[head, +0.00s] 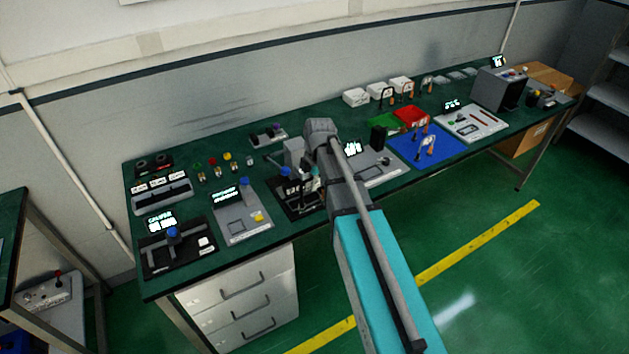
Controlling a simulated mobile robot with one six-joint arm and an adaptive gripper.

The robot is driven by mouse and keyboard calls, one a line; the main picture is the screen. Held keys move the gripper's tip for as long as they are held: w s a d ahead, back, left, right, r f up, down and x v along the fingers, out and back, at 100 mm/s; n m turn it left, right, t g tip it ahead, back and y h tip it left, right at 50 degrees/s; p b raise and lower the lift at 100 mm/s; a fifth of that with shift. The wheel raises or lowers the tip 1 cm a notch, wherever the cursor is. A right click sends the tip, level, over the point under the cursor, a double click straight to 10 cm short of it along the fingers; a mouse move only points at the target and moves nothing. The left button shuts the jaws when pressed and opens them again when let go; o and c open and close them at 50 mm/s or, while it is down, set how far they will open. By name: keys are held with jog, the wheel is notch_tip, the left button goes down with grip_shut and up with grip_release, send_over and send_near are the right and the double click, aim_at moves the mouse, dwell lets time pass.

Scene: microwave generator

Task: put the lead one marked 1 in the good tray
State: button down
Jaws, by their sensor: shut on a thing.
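A green tray (384,121) and a red tray (412,114) sit side by side behind the blue mat. On the blue mat (405,150) I see lead-like pieces (428,142) with orange ends. More dark leads with orange ends (408,90) stand by the white boxes at the back. No number can be read on any of them. My arm reaches over the middle of the bench, left of the trays.
A black fixture with blue knobs (300,190) is under my arm. Grey and black instrument boards (240,218) fill the left. A grey box (500,88) and white board (470,123) stand to the right. Other items crowd the bench.

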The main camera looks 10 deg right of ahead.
jog(key=shift+f, duration=0.1)
notch_tip(320, 180, down, 6)
jog(key=b, duration=0.6)
jog(key=shift+a, duration=0.15)
